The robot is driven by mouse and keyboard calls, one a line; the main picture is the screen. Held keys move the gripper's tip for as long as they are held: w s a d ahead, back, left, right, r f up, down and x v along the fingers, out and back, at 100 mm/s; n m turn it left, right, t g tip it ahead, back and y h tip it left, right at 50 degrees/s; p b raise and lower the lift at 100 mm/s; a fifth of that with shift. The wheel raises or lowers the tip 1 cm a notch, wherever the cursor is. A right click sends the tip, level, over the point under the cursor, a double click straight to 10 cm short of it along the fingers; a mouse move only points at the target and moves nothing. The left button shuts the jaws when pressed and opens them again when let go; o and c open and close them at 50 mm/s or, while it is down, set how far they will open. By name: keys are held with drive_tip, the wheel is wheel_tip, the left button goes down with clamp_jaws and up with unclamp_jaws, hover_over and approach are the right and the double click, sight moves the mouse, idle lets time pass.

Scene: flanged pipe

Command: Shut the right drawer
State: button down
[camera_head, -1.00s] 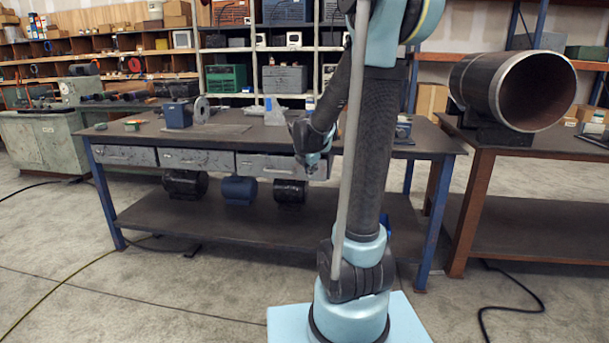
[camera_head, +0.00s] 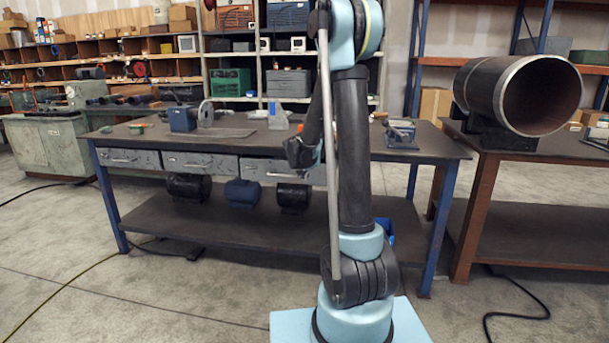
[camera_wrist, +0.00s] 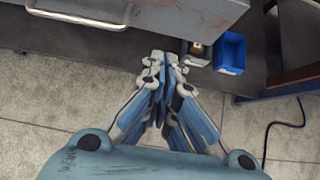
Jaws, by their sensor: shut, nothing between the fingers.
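The right drawer (camera_head: 262,169) is the rightmost of the grey drawers under the workbench top (camera_head: 235,146). Its front sits a little lower in the picture than the middle drawer (camera_head: 190,162), and I cannot tell exactly how far it stands out. My arm hides its right end. In the wrist view the scratched grey drawer front (camera_wrist: 190,12) and its handle (camera_wrist: 80,17) are at the top. My gripper (camera_wrist: 165,58) is shut and empty, just below the drawer front in that picture. In the head view my gripper is mostly hidden near the drawer's right end.
A blue bin (camera_wrist: 230,52) sits on the lower shelf (camera_head: 250,232), with several dark motors (camera_head: 190,188) left of it. A vise (camera_head: 400,134) stands on the bench. A second table at the right holds a large pipe (camera_head: 485,88).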

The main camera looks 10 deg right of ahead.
drive_tip(key=shift+w+d+f, duration=0.45)
drive_tip(key=shift+w+f, duration=0.3)
drive_tip(key=shift+w, duration=0.6)
drive_tip(key=shift+w+d+f, duration=0.45)
drive_tip(key=shift+w+f, duration=0.25)
drive_tip(key=shift+w, duration=0.6)
drive_tip(key=shift+w+d+f, duration=0.45)
drive_tip(key=shift+w+f, duration=0.3)
drive_tip(key=shift+w, duration=0.6)
